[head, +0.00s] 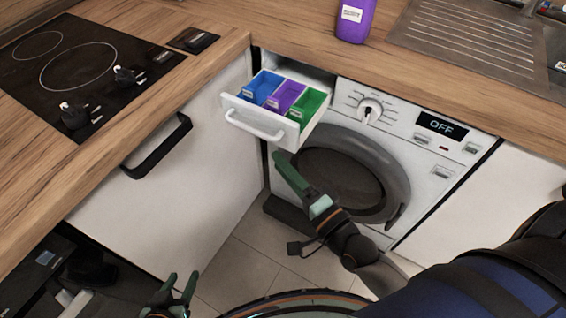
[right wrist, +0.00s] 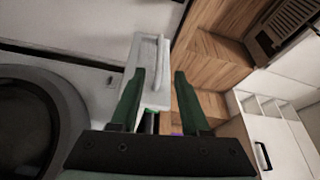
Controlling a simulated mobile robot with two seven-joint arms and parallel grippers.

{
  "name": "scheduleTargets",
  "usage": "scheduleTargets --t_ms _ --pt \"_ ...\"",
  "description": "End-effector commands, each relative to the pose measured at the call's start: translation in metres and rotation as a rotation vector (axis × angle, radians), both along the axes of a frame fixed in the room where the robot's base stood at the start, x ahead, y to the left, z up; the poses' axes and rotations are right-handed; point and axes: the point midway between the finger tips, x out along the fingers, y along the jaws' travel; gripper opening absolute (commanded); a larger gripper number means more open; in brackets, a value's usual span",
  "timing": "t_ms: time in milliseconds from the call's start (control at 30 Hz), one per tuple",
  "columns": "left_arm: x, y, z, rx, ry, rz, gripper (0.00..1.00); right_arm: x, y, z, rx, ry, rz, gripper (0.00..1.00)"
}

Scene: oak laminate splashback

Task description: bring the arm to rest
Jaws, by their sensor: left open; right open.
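My right gripper (head: 282,160) is in front of the washing machine (head: 425,165), just below the pulled-out detergent drawer (head: 262,128). In the right wrist view its two green fingers (right wrist: 160,73) are apart, with the white drawer front (right wrist: 150,88) showing in line between them. I cannot tell from this whether they touch it; nothing appears gripped. My left gripper (head: 180,279) is at the bottom left, low over the floor, with its fingers apart and empty. Its arm is mostly out of frame.
The drawer has blue, purple and green compartments and sticks out under the wooden worktop (head: 215,62). A purple bottle (head: 354,20) stands on the worktop near the sink drainer (head: 470,40). The hob (head: 80,75) is at left. The machine's display (head: 441,126) reads OFF. Tiled floor (head: 235,270) is clear.

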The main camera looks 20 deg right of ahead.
Motion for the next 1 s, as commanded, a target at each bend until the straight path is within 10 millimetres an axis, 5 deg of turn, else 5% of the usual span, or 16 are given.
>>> scheduleTargets --t_ms 367,600,833,867,1000 --pt "0.000 0.000 0.000 0.000 0.000 0.000 0.50 -0.003 0.004 -0.012 -0.093 0.024 0.012 0.46" --pt "0.000 0.000 0.000 0.000 0.000 0.000 0.50 -0.035 0.018 -0.100 -0.773 0.171 0.181 0.46" --pt "0.000 0.000 0.000 0.000 0.000 0.000 0.50 -0.093 0.001 -0.184 -1.433 0.286 0.512 0.46" --pt "0.000 0.000 0.023 0.001 0.002 -0.001 0.50 -0.089 0.000 -0.159 -1.417 0.280 0.491 0.46" --pt "0.002 0.006 0.060 0.006 -0.014 0.013 0.50 -0.092 -0.007 -0.127 -1.411 0.295 0.470 0.46"
